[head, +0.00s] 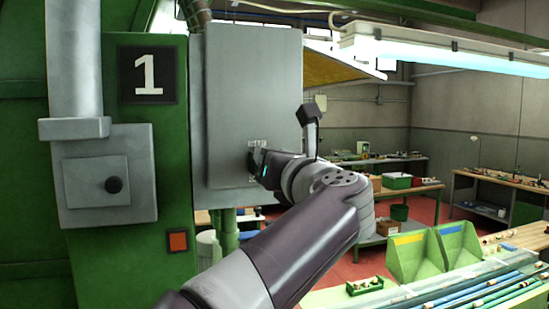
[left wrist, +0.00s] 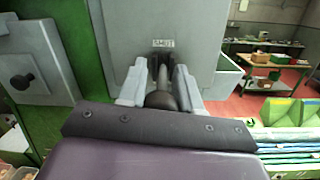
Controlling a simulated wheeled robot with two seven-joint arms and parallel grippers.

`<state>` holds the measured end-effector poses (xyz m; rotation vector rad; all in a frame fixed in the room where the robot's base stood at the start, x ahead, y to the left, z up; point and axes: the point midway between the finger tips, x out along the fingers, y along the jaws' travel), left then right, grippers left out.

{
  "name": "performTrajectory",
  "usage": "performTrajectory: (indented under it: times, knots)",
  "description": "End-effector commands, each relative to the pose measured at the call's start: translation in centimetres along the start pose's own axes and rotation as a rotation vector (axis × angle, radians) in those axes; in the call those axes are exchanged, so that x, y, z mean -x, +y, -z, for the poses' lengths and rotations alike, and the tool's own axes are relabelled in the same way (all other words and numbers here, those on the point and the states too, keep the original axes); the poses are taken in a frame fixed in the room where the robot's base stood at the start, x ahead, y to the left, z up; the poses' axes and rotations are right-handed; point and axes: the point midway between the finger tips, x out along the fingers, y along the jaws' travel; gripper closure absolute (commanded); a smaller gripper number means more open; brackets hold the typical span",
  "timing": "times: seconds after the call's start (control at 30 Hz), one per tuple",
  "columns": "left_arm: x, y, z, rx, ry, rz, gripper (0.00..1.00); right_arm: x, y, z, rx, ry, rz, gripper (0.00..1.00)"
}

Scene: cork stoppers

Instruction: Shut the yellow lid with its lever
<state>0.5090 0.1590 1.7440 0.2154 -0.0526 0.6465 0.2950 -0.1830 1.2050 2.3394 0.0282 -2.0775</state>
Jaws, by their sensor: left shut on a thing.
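A yellow panel, which looks like the yellow lid (head: 338,68), is tilted up behind the right edge of a grey cabinet (head: 245,70) in the head view. A dark lever (left wrist: 160,100) with a rounded end is on the cabinet front, below a small label, in the left wrist view. My left gripper (left wrist: 160,85) is shut on this lever, one pale finger on each side. In the head view my left gripper (head: 258,164) is at the cabinet's lower front and mostly hides the lever. My right gripper is not in view.
A grey box with a black knob (head: 114,185) is on the green frame at left, below a "1" sign (head: 148,75). Green bins (head: 418,255) and a bench with rods and corks are at lower right. Red floor and workbenches lie beyond.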

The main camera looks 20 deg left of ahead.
Motion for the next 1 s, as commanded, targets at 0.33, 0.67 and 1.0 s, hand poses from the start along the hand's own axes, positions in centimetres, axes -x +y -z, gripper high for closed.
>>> performTrajectory:
  times: [0.33,0.67,1.0]
  knots:
    - [0.0,-0.2,0.4,-0.005,0.007,0.002,1.0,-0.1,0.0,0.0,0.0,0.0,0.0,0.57]
    - [0.0,-0.2,0.3,-0.003,0.005,0.001,0.44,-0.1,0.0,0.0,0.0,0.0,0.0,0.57]
    - [2.5,-0.3,0.7,0.001,0.002,0.004,0.44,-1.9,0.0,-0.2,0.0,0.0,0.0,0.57]
